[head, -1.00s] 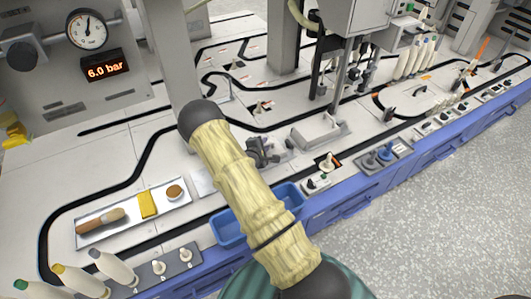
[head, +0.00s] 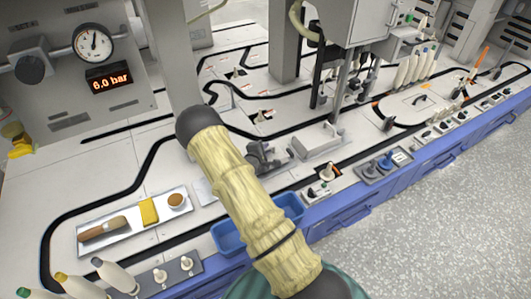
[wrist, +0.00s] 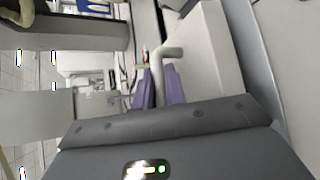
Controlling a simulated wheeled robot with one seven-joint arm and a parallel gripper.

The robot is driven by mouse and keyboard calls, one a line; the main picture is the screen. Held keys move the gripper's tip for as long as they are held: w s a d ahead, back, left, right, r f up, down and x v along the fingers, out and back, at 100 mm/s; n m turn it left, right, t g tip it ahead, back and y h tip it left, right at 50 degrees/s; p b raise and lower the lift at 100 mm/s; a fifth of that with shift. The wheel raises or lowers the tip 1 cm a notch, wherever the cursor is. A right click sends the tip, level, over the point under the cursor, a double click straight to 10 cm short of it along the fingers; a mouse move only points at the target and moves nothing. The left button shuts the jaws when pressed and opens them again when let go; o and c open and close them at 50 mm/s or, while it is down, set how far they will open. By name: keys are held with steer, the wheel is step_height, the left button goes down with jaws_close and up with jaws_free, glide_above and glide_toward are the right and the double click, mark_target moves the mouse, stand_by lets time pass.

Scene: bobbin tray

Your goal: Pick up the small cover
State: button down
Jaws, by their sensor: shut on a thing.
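The small cover (head: 318,141) is a light grey box-like piece with a bent handle, at mid-table right of my forearm in the head view. In the wrist view its pale grey body (wrist: 205,60) fills the upper right, with the curved handle rising from it. My gripper (wrist: 160,82) has two purple fingers, shut on the handle. In the head view my dark gripper (head: 266,157) is partly hidden behind my forearm, at the cover's left end. I cannot tell whether the cover is clear of the table.
A blue bin (head: 228,237) stands at the front edge, partly behind my arm. A tray (head: 120,236) with a brush, yellow block and round item lies left. A grey post (head: 180,80) and machine column (head: 345,65) stand behind. Switch panels line the front right edge.

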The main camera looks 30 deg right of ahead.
step_height(320, 180, up, 8)
steer(key=p, duration=0.3)
steer(key=shift+f, duration=0.1)
steer(key=shift+a, duration=0.1)
